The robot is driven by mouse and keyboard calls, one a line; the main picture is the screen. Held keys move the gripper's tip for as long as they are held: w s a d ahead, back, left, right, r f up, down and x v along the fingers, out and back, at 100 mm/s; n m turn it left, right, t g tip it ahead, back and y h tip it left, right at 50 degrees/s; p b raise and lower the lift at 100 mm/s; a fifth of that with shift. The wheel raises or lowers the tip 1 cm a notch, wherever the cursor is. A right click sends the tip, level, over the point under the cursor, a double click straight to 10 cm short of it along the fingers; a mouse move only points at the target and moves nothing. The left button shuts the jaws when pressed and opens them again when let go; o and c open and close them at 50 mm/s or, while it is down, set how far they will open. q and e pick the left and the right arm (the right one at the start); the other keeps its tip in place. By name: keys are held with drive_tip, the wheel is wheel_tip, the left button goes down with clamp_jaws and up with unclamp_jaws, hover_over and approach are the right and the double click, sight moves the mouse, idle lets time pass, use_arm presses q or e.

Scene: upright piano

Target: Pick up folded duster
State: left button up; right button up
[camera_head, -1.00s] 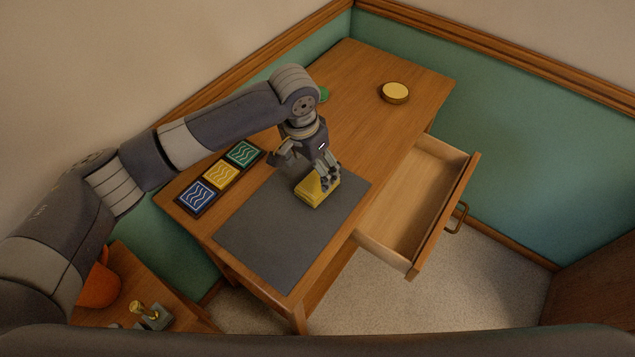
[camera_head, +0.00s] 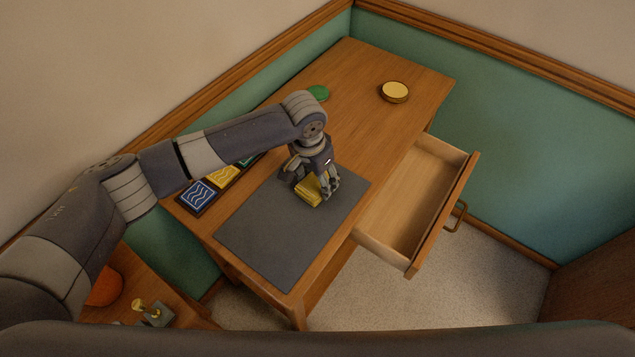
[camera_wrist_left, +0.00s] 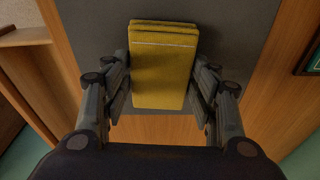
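The folded duster (camera_head: 309,193) is a yellow folded cloth lying on the dark grey mat (camera_head: 283,240) on the desk. My left gripper (camera_head: 315,187) is down over it, pointing at the mat, and covers part of it in the head view. In the left wrist view the duster (camera_wrist_left: 163,70) lies between the two open fingers (camera_wrist_left: 162,85), one along each long side. Narrow gaps seem to show beside it; firm contact is not visible. My right gripper is not in view.
Blue, yellow and green patterned tiles (camera_head: 198,194) sit left of the mat, partly behind my arm. A green round object (camera_head: 319,93) and a round yellow-topped tin (camera_head: 395,92) stand farther back. An open, empty drawer (camera_head: 408,205) juts out right. A side table (camera_head: 187,310) is lower left.

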sight(317, 181)
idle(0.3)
use_arm(q)
drive_tip(key=shift+r, duration=0.55)
wheel_tip(317, 181, up, 3)
drive_tip(key=shift+f+b, duration=0.2)
drive_tip(key=shift+b, duration=0.15)
drive_tip(key=s+d, duration=0.2)
drive_tip(key=s, duration=0.5)
drive_tip(key=s+d+r+b, duration=0.1)
drive_tip(key=s+d, duration=0.1)
drive_tip(key=s, duration=0.6)
drive_tip(key=shift+s+d+r, duration=0.15)
drive_tip(key=shift+s+d, duration=0.05)
drive_tip(key=shift+d, duration=0.1)
drive_tip(key=o, duration=0.5)
drive_tip(key=shift+c, duration=0.2)
drive_tip(key=c, duration=0.4)
